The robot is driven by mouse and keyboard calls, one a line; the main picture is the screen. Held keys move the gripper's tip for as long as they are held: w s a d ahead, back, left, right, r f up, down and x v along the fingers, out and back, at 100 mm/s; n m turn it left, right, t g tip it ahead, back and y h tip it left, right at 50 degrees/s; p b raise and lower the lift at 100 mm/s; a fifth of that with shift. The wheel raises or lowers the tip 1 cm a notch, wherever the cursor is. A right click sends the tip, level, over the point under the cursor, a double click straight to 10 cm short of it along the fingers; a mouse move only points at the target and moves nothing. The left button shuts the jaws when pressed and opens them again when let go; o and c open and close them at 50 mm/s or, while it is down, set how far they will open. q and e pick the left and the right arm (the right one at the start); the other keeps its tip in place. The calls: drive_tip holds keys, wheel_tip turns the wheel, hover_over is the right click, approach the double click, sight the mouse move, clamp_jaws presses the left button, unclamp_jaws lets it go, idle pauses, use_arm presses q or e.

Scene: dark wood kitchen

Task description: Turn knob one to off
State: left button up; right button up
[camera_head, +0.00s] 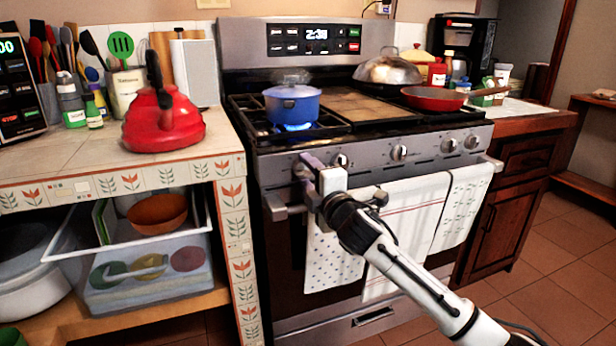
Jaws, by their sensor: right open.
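The stove (370,148) has a row of knobs along its front panel. A blue flame (291,127) burns under the blue pot (292,105) on the front left burner. My left gripper is not in view.
White towels (408,225) hang on the oven handle (284,210), beside and below my right gripper. A red kettle (163,128) stands on the tiled counter (90,160) at left. A red pan (432,98) sits on the stove's right side. Floor (560,270) is clear at right.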

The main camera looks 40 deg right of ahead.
drive_tip(key=shift+c, duration=0.4)
drive_tip(key=c, duration=0.7)
